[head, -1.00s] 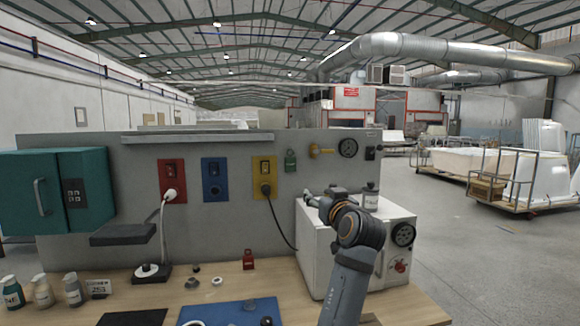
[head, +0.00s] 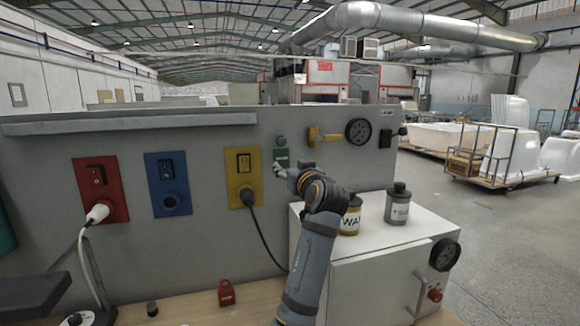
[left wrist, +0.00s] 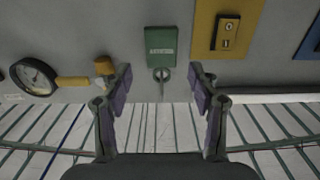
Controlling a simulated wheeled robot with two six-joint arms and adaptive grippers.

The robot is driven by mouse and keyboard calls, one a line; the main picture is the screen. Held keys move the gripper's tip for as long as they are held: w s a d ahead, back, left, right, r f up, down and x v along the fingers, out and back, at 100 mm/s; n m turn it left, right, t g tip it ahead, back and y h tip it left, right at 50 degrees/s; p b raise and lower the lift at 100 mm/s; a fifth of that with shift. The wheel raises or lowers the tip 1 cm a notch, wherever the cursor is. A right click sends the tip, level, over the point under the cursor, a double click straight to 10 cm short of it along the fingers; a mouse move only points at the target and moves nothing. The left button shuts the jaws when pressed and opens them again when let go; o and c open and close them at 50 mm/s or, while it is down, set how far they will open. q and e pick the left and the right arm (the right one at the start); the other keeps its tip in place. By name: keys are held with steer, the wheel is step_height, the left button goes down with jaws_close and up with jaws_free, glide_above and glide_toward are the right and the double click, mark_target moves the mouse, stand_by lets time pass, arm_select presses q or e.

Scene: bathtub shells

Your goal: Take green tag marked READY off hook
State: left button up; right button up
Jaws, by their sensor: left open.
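The green tag (head: 282,158) hangs flat on the grey panel, right of the yellow socket plate. It also shows in the left wrist view, upside down at top centre (left wrist: 161,43), with pale lettering too small to read surely. A small grey ring or hook (left wrist: 162,75) shows at its edge there. My left gripper (head: 279,170) is close to the tag in the head view. In the left wrist view its two fingers (left wrist: 161,88) are spread apart with nothing between them but the hook's line; the tag lies beyond the fingertips. My right gripper is not in view.
A yellow valve handle (head: 322,135) and a gauge (head: 358,131) are right of the tag. The yellow socket plate (head: 243,170) with a black plug is left. Below right, a white cabinet (head: 370,262) carries a grey jar (head: 398,205) and a yellow-brown one (head: 350,217).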

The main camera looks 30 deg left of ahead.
mark_target(282, 153)
arm_select(q)
steer(key=p+x, duration=0.1)
steer(key=x, duration=0.5)
steer(key=shift+s+a+f, duration=0.15)
steer(key=shift+w+a, duration=0.5)
steer(key=shift+w, duration=0.05)
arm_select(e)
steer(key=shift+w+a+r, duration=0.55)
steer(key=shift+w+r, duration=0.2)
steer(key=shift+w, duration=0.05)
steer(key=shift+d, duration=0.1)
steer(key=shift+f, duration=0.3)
arm_select(q)
steer(key=shift+c, duration=0.3)
steer(key=c, duration=0.9)
steer(key=shift+a+r+p, duration=0.1)
steer(key=shift+r+p, duration=0.35)
steer(key=shift+r, duration=0.6)
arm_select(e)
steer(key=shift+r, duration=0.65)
